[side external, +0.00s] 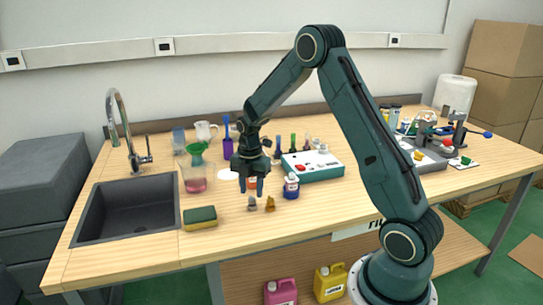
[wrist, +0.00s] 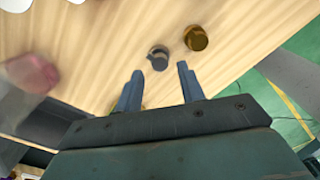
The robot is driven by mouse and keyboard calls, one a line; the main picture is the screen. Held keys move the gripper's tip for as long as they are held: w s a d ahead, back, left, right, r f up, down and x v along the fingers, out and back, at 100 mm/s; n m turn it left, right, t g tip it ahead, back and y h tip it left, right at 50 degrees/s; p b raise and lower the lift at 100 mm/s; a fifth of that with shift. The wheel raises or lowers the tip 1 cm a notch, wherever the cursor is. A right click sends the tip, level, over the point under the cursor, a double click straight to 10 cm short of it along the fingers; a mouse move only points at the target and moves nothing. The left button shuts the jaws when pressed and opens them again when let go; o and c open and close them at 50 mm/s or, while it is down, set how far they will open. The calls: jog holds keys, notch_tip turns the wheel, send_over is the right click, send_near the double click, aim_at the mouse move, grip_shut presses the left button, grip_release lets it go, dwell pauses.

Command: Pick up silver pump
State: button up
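The silver pump (side external: 252,203) is a small grey piece standing on the wooden table near its front edge. In the wrist view the silver pump (wrist: 158,58) lies just beyond the fingertips, roughly between their lines. A gold pump (side external: 270,204) stands right beside it; in the wrist view the gold pump (wrist: 196,38) is up and to the right. My gripper (side external: 251,190) points down above the silver pump, apart from it. In the wrist view my gripper (wrist: 159,72) has its two fingers spread, with nothing between them.
A blue bottle (side external: 291,186) stands right of the pumps, and an orange-red jar (side external: 252,183) is behind my gripper. A beaker with pink liquid (side external: 195,179), a sponge (side external: 200,217) and a sink (side external: 120,212) are at left. A white-and-teal box (side external: 318,172) is behind right.

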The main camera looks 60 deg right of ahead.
aim_at(252, 199)
jog(key=shift+f, duration=2.5)
jog(key=c, duration=0.7)
